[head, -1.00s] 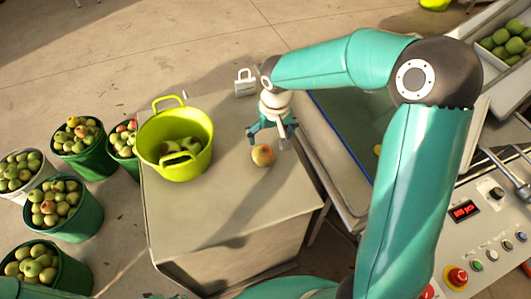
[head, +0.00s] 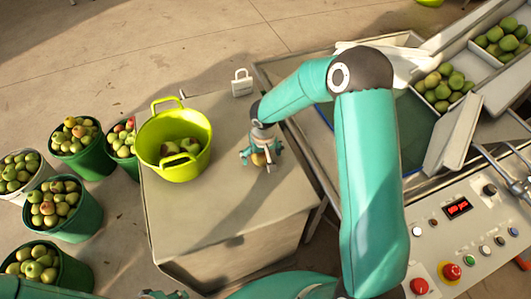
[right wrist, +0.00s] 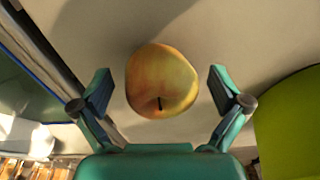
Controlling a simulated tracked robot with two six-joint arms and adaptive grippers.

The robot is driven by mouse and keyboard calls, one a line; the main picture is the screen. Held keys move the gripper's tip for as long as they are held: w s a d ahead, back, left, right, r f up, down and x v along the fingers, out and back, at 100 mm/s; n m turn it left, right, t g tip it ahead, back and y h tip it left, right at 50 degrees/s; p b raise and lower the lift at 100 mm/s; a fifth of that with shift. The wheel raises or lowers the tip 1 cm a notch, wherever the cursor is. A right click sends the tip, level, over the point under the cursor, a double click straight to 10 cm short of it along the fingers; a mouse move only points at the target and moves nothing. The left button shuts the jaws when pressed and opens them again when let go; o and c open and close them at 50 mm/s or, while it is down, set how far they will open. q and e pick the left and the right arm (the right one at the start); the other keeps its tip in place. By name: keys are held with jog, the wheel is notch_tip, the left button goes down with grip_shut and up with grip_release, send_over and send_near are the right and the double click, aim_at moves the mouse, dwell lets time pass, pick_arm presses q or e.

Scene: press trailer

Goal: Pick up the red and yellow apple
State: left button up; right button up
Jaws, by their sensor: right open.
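The red and yellow apple (head: 259,159) sits on the grey table top, partly hidden by my right gripper in the head view. In the right wrist view the apple (right wrist: 162,80) lies between the two fingers, with its stem toward the gripper's palm. My right gripper (head: 261,160) is open, with a finger on each side of the apple and a gap on both sides; it also shows in the right wrist view (right wrist: 161,88). What seems to be my left gripper (head: 164,295) only just shows at the bottom edge, too cut off to read.
A yellow-green bucket (head: 152,132) with several apples stands on the table (head: 225,205), left of my right gripper. A padlock-shaped white object (head: 242,87) lies behind. Green buckets (head: 85,165) of apples stand on the floor at left. A control panel (head: 455,235) is at right.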

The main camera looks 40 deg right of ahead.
jog(key=c, duration=1.3)
jog(key=shift+c, duration=0.2)
notch_tip(320, 180, up, 20)
jog(key=b, duration=0.1)
jog(key=a+f+n, duration=0.1)
jog(key=a+f, duration=0.2)
jog(key=f, duration=0.2)
jog(key=a+f+n, duration=0.1)
jog(key=a+f, duration=0.3)
jog(key=f, duration=0.1)
jog(key=a+f+n, duration=0.1)
jog(key=a+f, duration=0.2)
jog(key=f, duration=0.3)
jog(key=shift+s+a+n+y, duration=0.2)
jog(key=shift+a+n+y, duration=0.1)
jog(key=shift+a, duration=0.2)
